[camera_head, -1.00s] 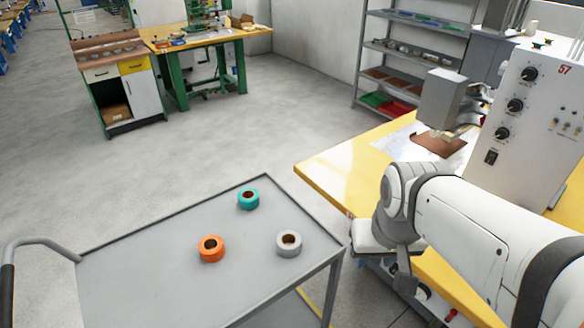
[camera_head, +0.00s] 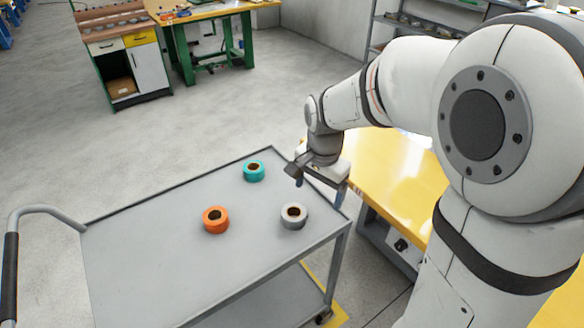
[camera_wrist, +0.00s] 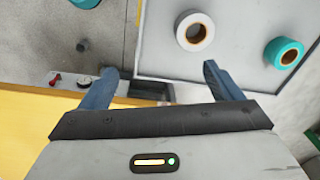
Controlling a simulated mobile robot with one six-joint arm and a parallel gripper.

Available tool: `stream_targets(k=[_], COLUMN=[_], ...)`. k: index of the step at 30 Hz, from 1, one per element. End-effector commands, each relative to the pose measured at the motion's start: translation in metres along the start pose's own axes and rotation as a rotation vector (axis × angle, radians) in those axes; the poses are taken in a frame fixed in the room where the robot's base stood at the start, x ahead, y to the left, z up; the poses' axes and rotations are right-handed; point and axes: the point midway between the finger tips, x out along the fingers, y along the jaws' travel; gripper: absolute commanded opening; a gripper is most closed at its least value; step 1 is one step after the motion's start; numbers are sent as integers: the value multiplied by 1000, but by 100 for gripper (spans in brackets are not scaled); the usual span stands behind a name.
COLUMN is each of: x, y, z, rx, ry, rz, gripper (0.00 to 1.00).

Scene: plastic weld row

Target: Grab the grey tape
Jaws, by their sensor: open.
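The grey tape (camera_head: 293,215) is a roll lying flat near the right corner of the grey cart top (camera_head: 150,230). In the wrist view the grey tape (camera_wrist: 194,31) lies ahead of the fingers, toward the right finger's side. My gripper (camera_head: 320,190) hangs above the cart's right edge, behind and to the right of the grey tape, apart from it. In the wrist view my gripper (camera_wrist: 148,80) has its two blue fingers spread wide with nothing between them.
A teal tape (camera_head: 253,171) and an orange tape (camera_head: 215,220) also lie on the cart. A yellow-topped table (camera_head: 395,185) stands close on the right, beneath my arm. The cart's left half is bare. A workbench (camera_head: 215,12) stands far back.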

Motion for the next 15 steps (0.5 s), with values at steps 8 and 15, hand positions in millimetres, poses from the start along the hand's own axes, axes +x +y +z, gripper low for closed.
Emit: stream_targets(k=[8, 15], x=[58, 82], y=[-62, -68], z=[0, 2], rx=[261, 307], ry=[-31, -34], rz=[51, 60], gripper=[86, 86])
